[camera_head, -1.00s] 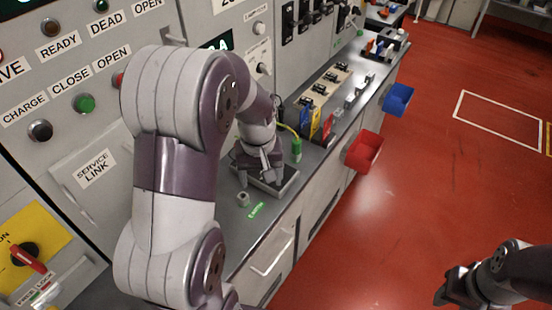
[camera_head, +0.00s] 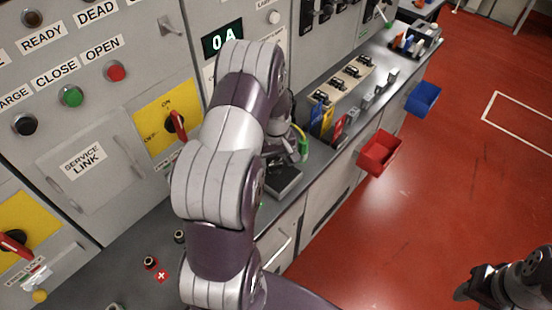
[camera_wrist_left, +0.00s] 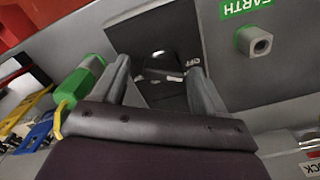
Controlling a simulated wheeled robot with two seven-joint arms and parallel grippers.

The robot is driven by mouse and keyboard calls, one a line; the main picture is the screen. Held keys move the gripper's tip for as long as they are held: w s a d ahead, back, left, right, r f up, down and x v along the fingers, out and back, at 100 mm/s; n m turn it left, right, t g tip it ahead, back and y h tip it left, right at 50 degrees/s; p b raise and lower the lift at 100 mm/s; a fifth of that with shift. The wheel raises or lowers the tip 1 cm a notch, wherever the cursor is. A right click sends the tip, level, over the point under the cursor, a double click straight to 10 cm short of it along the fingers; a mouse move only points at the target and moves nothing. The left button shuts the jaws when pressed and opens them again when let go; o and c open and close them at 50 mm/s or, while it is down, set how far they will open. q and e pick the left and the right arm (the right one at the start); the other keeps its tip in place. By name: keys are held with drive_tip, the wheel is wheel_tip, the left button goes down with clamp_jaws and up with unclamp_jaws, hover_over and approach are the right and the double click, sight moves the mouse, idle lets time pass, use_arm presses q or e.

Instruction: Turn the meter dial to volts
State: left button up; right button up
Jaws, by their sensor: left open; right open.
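The meter (camera_head: 285,181) is a dark grey box on the counter, partly hidden under my left arm. In the left wrist view, the meter's dark face (camera_wrist_left: 148,38) carries a rounded dial (camera_wrist_left: 160,64) with small white marks and an OFF label. My left gripper (camera_wrist_left: 158,72) is open, with one finger on each side of the dial. I cannot tell whether the fingers touch it. In the head view the left gripper (camera_head: 278,158) is mostly hidden by its own arm. My right gripper (camera_head: 466,288) is open and empty over the floor at the lower right.
A green probe (camera_wrist_left: 80,82) with a yellow lead is close beside the left gripper. An EARTH terminal (camera_wrist_left: 257,42) is on the other side. Red bin (camera_head: 380,153) and blue bin (camera_head: 423,98) hang on the counter front. A panel display (camera_head: 222,38) reads 0 A.

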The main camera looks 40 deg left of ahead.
use_arm(q)
drive_tip(key=shift+s, duration=0.15)
drive_tip(key=shift+c, duration=0.3)
drive_tip(key=c, duration=1)
drive_tip(key=m, duration=0.4)
drive_tip(key=shift+r, duration=0.1)
drive_tip(key=shift+m+p, duration=0.3)
drive_tip(key=shift+m, duration=1.5)
drive_tip(key=o, duration=1.1)
drive_tip(key=shift+c, duration=0.2)
